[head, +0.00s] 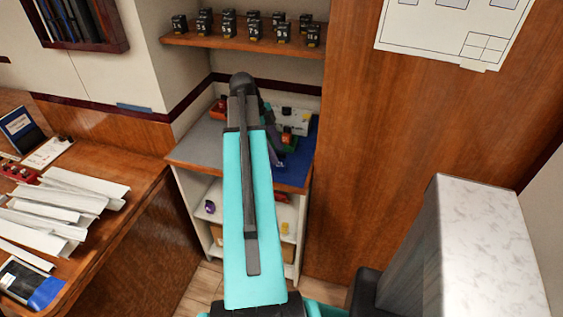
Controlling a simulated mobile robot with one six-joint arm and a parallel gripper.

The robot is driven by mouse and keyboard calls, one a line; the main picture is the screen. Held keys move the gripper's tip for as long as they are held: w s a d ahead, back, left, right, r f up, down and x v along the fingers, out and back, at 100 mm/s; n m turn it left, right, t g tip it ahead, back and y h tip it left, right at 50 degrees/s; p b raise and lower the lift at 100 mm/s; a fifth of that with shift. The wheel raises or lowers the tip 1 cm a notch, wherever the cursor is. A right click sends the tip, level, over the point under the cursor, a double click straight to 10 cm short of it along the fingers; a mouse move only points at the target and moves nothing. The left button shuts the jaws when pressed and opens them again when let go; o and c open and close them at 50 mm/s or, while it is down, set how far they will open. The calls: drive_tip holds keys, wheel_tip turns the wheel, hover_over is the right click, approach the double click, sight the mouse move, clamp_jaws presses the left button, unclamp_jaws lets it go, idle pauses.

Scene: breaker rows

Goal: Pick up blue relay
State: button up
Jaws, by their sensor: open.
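I cannot make out a blue relay for certain in the head view. A small dark, perhaps bluish block (286,112) sits at a whitish panel (299,121) at the back of the counter, too small to identify. A blue mat (297,171) lies on the counter's right part. My teal arm rises across the middle of the picture and covers much of the counter. Only a greyish part of its far end shows beside it, over the counter. My gripper's fingers are hidden behind the arm, so I cannot see whether they touch anything.
Several black devices stand on the wooden shelf (213,39) above. Open shelves (204,238) below hold small coloured items. A wooden desk (122,221) with white strips is left; a wooden panel (425,130) closes the right side.

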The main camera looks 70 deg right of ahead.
sight(278, 153)
drive_tip(key=shift+s+f, duration=0.1)
drive_tip(key=shift+p+x, duration=0.7)
drive_tip(key=shift+x, duration=0.4)
drive_tip(key=shift+p+x, duration=0.35)
drive_tip(key=shift+x, duration=1.05)
drive_tip(key=c, duration=1.2)
